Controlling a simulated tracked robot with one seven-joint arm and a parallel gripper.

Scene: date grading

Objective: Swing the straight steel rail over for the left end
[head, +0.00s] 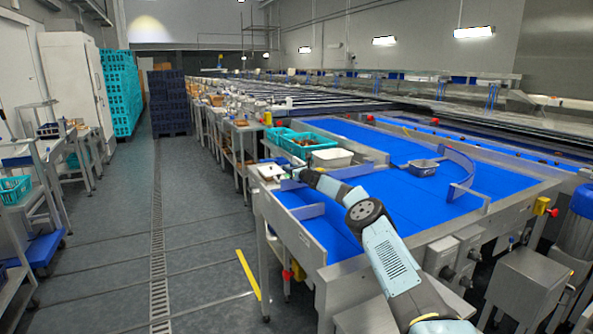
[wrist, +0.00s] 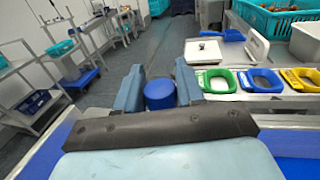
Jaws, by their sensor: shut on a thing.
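My gripper (head: 299,174) is at the near left corner of the blue belt (head: 389,203) in the head view. In the wrist view its two blue-grey fingers (wrist: 159,88) are shut on a round blue knob (wrist: 160,97), one finger on each side. What the knob is fixed to is hidden below my gripper. A curved blue rail (head: 461,166) stands further right.
Green, blue and yellow rings (wrist: 216,80) lie on a steel ledge beside a white scale (wrist: 203,52). A turquoise crate (head: 306,144), a white bin (head: 332,158) and a grey tub (head: 423,168) are close by. The floor aisle on the left is clear.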

